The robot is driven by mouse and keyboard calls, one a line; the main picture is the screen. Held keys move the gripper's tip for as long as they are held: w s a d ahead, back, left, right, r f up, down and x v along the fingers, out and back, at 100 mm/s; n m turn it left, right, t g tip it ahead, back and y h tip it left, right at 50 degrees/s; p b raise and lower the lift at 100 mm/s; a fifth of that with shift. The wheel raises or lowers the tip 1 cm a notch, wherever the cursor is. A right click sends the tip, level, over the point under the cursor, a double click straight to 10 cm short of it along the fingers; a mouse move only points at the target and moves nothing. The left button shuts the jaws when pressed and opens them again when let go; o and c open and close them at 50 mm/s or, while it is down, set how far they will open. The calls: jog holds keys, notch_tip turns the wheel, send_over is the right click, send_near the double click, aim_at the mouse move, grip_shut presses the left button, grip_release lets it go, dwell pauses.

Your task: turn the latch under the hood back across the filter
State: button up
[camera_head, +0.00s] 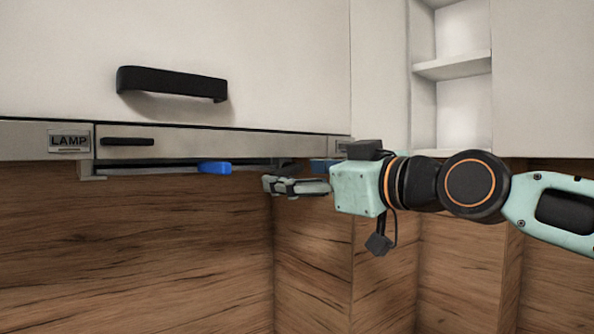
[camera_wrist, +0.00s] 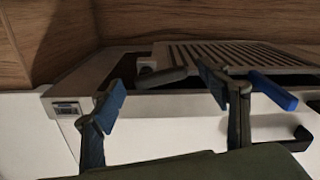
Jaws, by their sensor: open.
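The hood (camera_head: 225,141) has a slatted filter (camera_wrist: 235,54) on its underside, seen in the wrist view. A blue lever (camera_head: 215,168) hangs under the hood's front edge; in the wrist view it sticks out past that edge (camera_wrist: 273,92), right of my fingers. A dark grey rounded lever (camera_wrist: 160,77) lies near the filter's left corner, seen between my fingers. I cannot tell for sure which lever is the latch. My gripper (camera_head: 268,186) is open just below the hood, right of the blue lever. Its blue-padded fingers (camera_wrist: 163,95) are apart, with no grip visible on either lever.
A cabinet door with a black handle (camera_head: 172,84) is above the hood. A LAMP label (camera_head: 69,141) and a dark bar (camera_head: 127,142) sit on the hood front. The wood splashback (camera_head: 140,240) stands behind. Open shelves (camera_head: 452,68) are at right.

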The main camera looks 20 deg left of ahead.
jog(key=shift+w+a, duration=0.2)
jog(key=shift+a, duration=0.15)
jog(key=c, duration=1.2)
jog(key=shift+o, duration=0.2)
jog(key=shift+m+b, duration=0.7)
jog(key=shift+m, duration=0.2)
jog(key=shift+s+r+m, duration=0.1)
jog(key=shift+r+m, duration=0.15)
jog(key=shift+m, duration=0.25)
jog(key=o, duration=1.2)
jog(key=shift+c, duration=0.2)
